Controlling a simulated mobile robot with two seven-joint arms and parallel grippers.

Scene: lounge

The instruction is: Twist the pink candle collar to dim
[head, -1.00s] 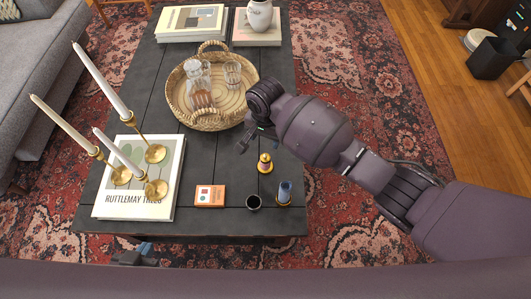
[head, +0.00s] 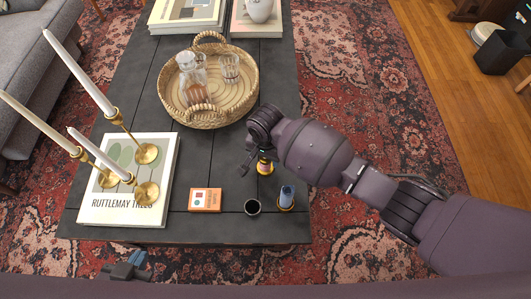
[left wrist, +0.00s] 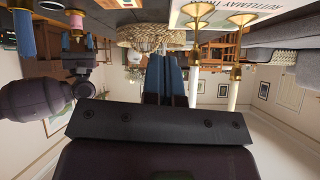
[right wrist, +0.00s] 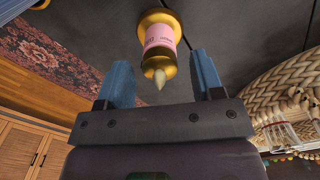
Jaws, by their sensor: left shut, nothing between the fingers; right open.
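The pink candle (head: 265,167) stands on the dark table, partly covered by my right gripper in the head view. In the right wrist view the pink candle (right wrist: 161,42) has a pink label, gold ends and a pale pointed tip. My right gripper (head: 248,160) is open; its blue fingers (right wrist: 163,78) are spread to either side of the candle's tip, with the candle just beyond them and not visibly touched. The pink candle (left wrist: 76,20) also shows in the left wrist view. My left gripper (head: 141,262) is shut and empty, off the table's front edge; its blue fingers (left wrist: 165,76) are together.
A wicker tray (head: 246,108) with glassware is behind.

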